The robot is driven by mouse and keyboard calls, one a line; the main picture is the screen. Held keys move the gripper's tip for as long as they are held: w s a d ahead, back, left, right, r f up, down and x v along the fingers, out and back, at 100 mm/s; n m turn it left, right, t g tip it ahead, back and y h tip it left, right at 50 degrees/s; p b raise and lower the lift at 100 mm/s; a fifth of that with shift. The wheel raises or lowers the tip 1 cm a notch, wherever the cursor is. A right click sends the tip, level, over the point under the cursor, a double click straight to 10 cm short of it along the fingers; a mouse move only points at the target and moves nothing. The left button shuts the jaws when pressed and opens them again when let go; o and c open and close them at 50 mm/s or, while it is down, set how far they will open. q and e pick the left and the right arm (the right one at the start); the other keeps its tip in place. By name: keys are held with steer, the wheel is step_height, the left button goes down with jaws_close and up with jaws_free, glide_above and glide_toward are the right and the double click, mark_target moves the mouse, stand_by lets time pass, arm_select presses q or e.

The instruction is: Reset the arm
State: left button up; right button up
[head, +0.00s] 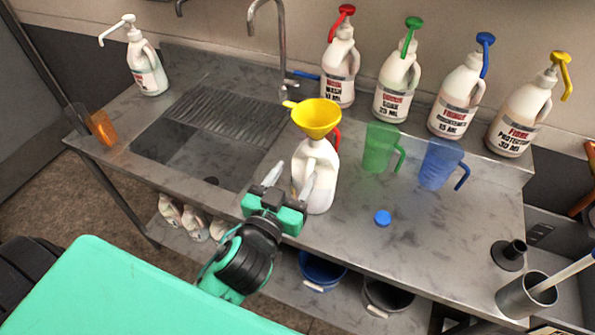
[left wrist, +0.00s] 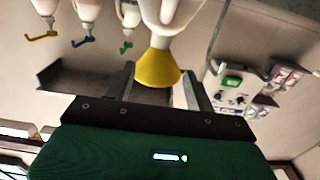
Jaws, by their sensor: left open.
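My left gripper (head: 289,180) is open in the head view, with its fingertips close to the lower body of a white jug (head: 321,180). The jug stands upright on the steel counter with a yellow funnel (head: 316,116) in its mouth. In the left wrist view, which is upside down, the jug (left wrist: 172,14) and funnel (left wrist: 158,70) show beyond and between the open fingers (left wrist: 158,88). I see no contact with the jug, though the exact gap is hard to judge. My right gripper is not in view.
Behind the jug stand several pump bottles with red, green, blue and yellow (head: 560,64) heads. A green measuring jug (head: 380,146), a blue one (head: 440,163) and a blue cap (head: 383,217) are to the right. The sink (head: 195,165) lies left. Buckets (head: 390,295) are underneath.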

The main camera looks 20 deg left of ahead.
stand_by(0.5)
arm_select(q)
steer(key=s+a+f+g+y, duration=0.1)
steer(key=s+a+f+g, duration=0.15)
steer(key=f, duration=0.35)
steer(key=s+a+f+g+y, duration=0.1)
steer(key=s+a+f+g, duration=0.1)
steer(key=a+f+g, duration=0.3)
steer(key=s+d+f+m+g+h, duration=0.2)
steer(key=s+f+g, duration=0.5)
steer(key=s+f, duration=0.45)
step_height(320, 180, down, 32)
steer(key=s+g, duration=0.1)
steer(key=s, duration=0.2)
steer(key=s+a+f, duration=0.2)
steer(key=s+f, duration=0.6)
steer(key=s+a+f+g, duration=0.1)
steer(key=s+a+f, duration=0.1)
steer(key=s+f, duration=0.7)
steer(key=shift+s+y, duration=0.3)
